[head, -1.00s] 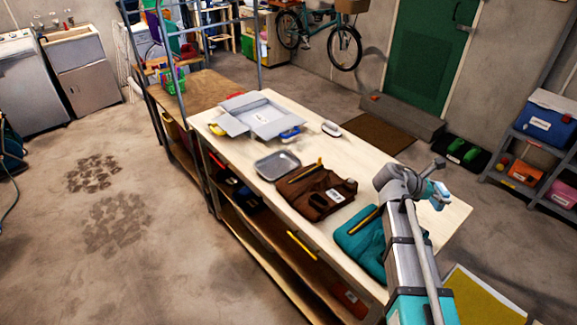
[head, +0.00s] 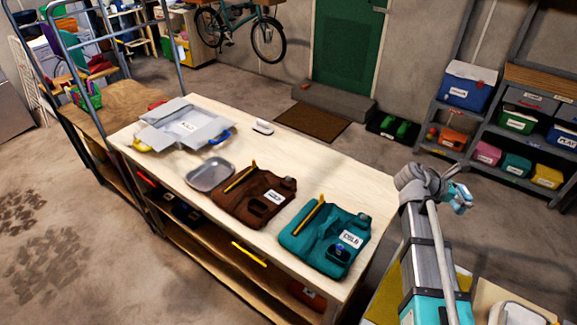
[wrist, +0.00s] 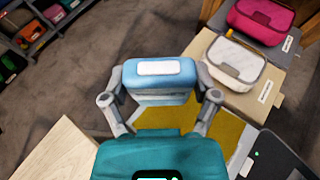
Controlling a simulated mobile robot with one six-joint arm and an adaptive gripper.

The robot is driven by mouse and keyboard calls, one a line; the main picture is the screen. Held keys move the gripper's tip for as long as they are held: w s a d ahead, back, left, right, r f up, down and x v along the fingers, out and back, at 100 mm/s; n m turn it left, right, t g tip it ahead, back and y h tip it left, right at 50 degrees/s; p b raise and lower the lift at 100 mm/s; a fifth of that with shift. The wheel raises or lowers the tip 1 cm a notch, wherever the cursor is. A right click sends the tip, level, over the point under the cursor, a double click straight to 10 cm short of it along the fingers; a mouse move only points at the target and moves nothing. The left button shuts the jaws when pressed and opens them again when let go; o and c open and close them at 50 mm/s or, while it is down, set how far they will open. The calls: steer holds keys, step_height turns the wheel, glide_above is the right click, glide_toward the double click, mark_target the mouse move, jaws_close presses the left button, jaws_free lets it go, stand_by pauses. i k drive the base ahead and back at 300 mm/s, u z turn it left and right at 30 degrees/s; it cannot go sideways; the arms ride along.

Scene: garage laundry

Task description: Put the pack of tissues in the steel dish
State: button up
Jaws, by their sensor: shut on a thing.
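The pack of tissues (wrist: 158,92) is light blue with a white patch on top. My gripper (wrist: 160,98) is shut on it, one finger at each side, in the wrist view. In the head view my gripper (head: 457,198) is at the right, beyond the near right end of the workbench, and the pack shows small and partly hidden at its tip. The steel dish (head: 210,174) is a shallow grey tray on the workbench, left of the brown caddy. It looks empty, and my gripper is well apart from it.
The pale workbench (head: 178,163) also bears a brown caddy (head: 252,200), a teal caddy (head: 325,238), a grey open-flapped box (head: 187,122) and a small white item (head: 263,127). Shelves with bins (head: 515,120) stand at the right. Pink (wrist: 262,18) and white cases (wrist: 236,60) show in the wrist view.

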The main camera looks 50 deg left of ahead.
mark_target(212, 176)
steer(key=z, duration=0.8)
steer(key=k, duration=0.95)
steer(key=u, duration=1.75)
